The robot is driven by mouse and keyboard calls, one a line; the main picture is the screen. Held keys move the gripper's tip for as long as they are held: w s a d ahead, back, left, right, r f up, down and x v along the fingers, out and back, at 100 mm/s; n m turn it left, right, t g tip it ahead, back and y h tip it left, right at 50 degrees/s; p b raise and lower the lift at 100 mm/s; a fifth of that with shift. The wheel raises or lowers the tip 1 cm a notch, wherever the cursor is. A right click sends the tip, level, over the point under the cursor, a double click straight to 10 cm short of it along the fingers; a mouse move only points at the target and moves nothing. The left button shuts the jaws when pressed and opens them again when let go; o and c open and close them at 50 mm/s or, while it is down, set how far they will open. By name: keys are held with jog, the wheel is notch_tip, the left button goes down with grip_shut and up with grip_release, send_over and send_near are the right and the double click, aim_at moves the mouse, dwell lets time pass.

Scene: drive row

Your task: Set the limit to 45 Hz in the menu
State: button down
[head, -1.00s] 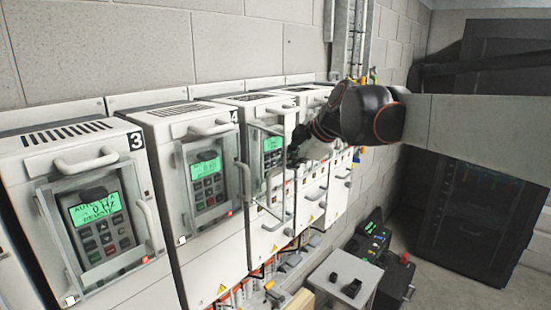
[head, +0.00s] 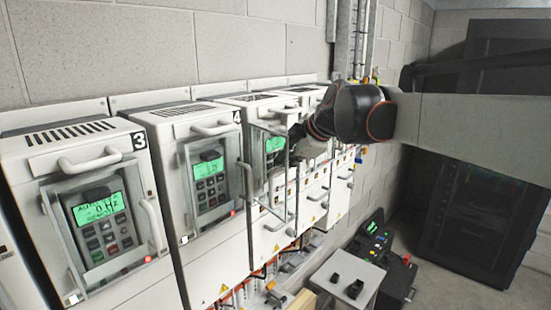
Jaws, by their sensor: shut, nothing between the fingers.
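The drives stand in a row along the wall. The third visible drive (head: 262,205), right of drive 4, has its clear keypad cover (head: 290,190) swung open. Its green display (head: 274,145) is lit, but the text is too small to read. Some keys show below it. My gripper (head: 293,152) is shut and empty, in front of the right side of this keypad. The wrist and cover partly hide its fingertips, so I cannot tell whether they touch a key.
Drive 3 (head: 75,200) and drive 4 (head: 195,185) have closed covers, lit displays and protruding handles. A small grey table (head: 345,276) with black items stands below right. A dark cabinet (head: 475,215) is at the far right.

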jog(key=shift+w+a, duration=0.1)
jog(key=shift+a, duration=0.1)
dwell(0.6)
jog(key=shift+w+a, duration=0.15)
jog(key=shift+a, duration=0.05)
jog(key=shift+w+a, duration=0.2)
jog(key=shift+a, duration=0.05)
dwell(0.8)
dwell(0.4)
jog(key=shift+s+d, duration=0.5)
jog(key=shift+d, duration=0.15)
jog(key=shift+d, duration=0.1)
jog(key=s+d, duration=0.1)
jog(key=d, duration=0.1)
jog(key=s+d, duration=0.1)
jog(key=s, duration=0.1)
jog(key=shift+d, duration=0.4)
dwell(0.8)
